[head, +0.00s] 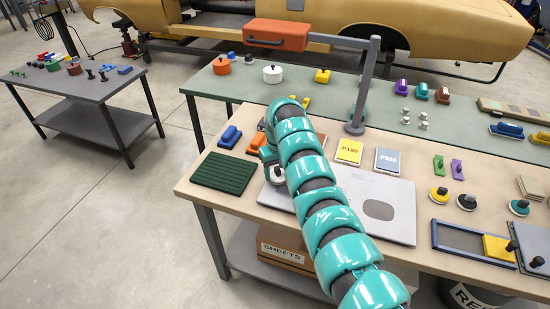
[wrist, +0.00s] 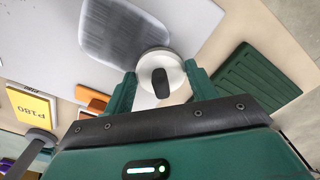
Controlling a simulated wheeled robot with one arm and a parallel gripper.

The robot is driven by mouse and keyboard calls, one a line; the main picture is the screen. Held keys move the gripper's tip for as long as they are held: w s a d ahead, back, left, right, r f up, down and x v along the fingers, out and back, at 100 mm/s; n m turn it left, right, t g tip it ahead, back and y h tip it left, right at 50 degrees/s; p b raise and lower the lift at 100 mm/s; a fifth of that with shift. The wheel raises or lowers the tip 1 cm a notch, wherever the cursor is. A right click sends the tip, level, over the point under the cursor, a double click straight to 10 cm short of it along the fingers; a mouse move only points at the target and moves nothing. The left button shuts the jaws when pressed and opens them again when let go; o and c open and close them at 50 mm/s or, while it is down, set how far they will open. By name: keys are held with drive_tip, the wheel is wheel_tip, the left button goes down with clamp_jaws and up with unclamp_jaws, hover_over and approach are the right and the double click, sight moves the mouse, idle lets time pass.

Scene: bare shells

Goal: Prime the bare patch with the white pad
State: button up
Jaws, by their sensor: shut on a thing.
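A light grey panel (head: 401,192) lies on the beige bench. In the wrist view, a brushed-looking grey patch with a pale border (wrist: 125,30) shows on the panel; my arm hides that area in the head view. A plain grey oval patch (head: 379,210) shows at the panel's right. My gripper (wrist: 162,86) is shut on the round white pad (wrist: 147,92), whose black knob points toward the camera. The pad is over the patch's near edge in the wrist view, and in the head view it is at the panel's left end (head: 277,176). Whether it touches the panel is unclear.
A green ribbed mat (head: 224,172) lies left of the panel. Behind the panel are yellow P180 (head: 349,151) and grey sheet packs (head: 387,160), and a grey post (head: 365,85). Knobbed pads (head: 467,202) and a blue-framed tray (head: 460,240) stand to the right.

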drive_tip(key=shift+s+d+r, duration=0.15)
drive_tip(key=shift+d+r, duration=0.05)
drive_tip(key=shift+r, duration=0.8)
drive_tip(key=shift+a+r, duration=0.1)
drive_tip(key=shift+r, duration=0.5)
drive_tip(key=shift+r+b, duration=0.3)
drive_tip(key=shift+r, duration=1.3)
